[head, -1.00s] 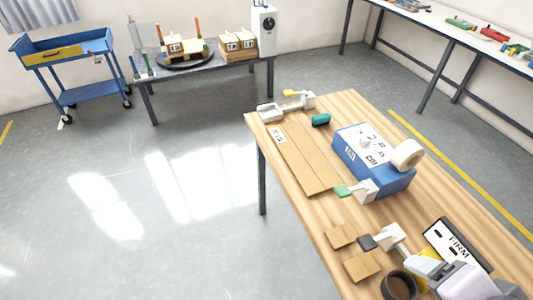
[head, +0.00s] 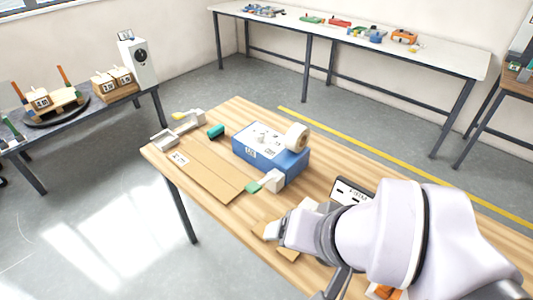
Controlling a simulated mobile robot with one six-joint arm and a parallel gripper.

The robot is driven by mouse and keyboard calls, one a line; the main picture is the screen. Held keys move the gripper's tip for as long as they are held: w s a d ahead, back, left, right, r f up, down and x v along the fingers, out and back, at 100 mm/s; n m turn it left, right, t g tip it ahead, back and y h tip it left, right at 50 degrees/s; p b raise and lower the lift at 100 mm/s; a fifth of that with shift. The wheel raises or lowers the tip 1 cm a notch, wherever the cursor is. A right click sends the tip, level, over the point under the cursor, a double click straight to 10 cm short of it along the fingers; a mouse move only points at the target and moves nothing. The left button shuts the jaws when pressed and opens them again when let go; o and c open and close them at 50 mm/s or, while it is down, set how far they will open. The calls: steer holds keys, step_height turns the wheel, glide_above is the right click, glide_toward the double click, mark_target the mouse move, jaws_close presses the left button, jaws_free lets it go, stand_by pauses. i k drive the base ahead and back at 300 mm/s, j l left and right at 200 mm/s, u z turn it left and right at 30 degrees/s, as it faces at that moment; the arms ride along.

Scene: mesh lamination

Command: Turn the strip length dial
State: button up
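A blue box (head: 284,161) stands on the wooden table in the head view, with a white roll (head: 298,136) at its right end. Its pale top (head: 262,137) has dark marks and small raised parts. The strip length dial appears to be among them, but it is too small to pick out. My pale arm fills the lower right, in front of and to the right of the box. It covers part of the table. My gripper's fingers cannot be made out, so its opening and whether it holds anything are unclear. The arm looks apart from the box.
Brown strips (head: 205,172) lie left of the box. A teal cylinder (head: 216,131) and a pale fixture (head: 177,128) sit behind them. A green-tipped part (head: 253,187) is at the box's front. A black-framed sign (head: 350,191) is partly behind my arm.

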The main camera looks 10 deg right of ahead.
mark_target(259, 135)
steer(key=i+j+z, duration=0.2)
steer(key=j, duration=0.2)
steer(key=j+z, duration=0.15)
steer(key=j, duration=0.2)
steer(key=j+z, duration=0.2)
steer(key=j, duration=0.25)
steer(key=i, duration=0.6)
